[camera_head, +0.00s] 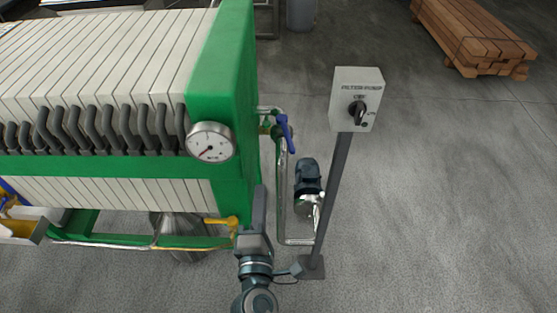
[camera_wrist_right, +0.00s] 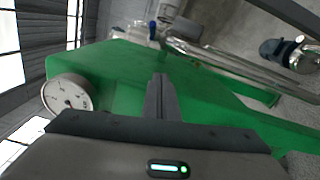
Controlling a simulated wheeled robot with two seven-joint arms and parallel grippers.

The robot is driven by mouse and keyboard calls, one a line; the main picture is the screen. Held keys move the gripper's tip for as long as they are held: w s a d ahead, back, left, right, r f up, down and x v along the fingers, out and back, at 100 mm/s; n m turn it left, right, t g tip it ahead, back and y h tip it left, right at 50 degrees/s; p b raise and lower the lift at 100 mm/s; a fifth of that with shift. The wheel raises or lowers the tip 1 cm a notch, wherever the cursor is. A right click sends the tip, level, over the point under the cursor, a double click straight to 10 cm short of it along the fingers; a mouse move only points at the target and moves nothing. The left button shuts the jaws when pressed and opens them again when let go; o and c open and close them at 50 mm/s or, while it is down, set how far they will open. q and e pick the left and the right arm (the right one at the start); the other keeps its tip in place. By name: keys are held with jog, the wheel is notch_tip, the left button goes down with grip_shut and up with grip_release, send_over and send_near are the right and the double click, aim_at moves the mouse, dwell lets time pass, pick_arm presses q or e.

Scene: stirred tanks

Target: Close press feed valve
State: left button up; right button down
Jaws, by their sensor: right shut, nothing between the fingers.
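A blue valve handle (camera_head: 284,132) is on the steel pipework to the right of the press's green end plate (camera_head: 222,70). It slants steeply downward; a small blue part (camera_wrist_right: 163,12) shows at the top of the right wrist view. A yellow lever (camera_head: 222,221) sits low on the press, roughly level. I cannot tell from labels which is the press feed valve. My right gripper (camera_head: 261,190) is shut and empty, in front of the green frame, below the blue handle and right of the yellow lever. In the right wrist view its fingers (camera_wrist_right: 160,82) are together. My left gripper is out of view.
A filter pump switch box (camera_head: 357,99) stands on a slanted-looking post (camera_head: 335,180) to the right. A pump motor (camera_head: 308,175) is on the floor between pipe and post. A pressure gauge (camera_head: 210,143) is on the green plate. Timber (camera_head: 474,38) lies far right; floor between is clear.

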jog(key=shift+s+d+r+t+h, duration=0.1)
jog(key=shift+r+t+h, duration=0.05)
jog(key=shift+r, duration=0.4)
jog(key=shift+s+d+r+t+h, duration=0.1)
jog(key=shift+r+t+h, duration=0.05)
jog(key=shift+r, duration=0.4)
jog(key=shift+w, duration=0.2)
jog(key=p, duration=0.2)
send_near(287, 136)
jog(key=w+a+f, duration=0.1)
jog(key=w+a, duration=0.3)
jog(key=a, duration=0.1)
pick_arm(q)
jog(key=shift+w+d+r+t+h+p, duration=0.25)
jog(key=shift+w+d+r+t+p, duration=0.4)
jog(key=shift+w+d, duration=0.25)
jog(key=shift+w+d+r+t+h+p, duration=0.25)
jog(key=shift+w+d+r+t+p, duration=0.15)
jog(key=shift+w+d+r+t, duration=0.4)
pick_arm(e)
jog(key=shift+w+d+r, duration=0.1)
jog(key=shift+w+d, duration=0.15)
jog(key=shift+d, duration=0.65)
jog(key=shift+w+d, duration=0.3)
jog(key=shift+d, duration=0.6)
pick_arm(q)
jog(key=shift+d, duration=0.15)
pick_arm(e)
jog(key=shift+d, duration=0.1)
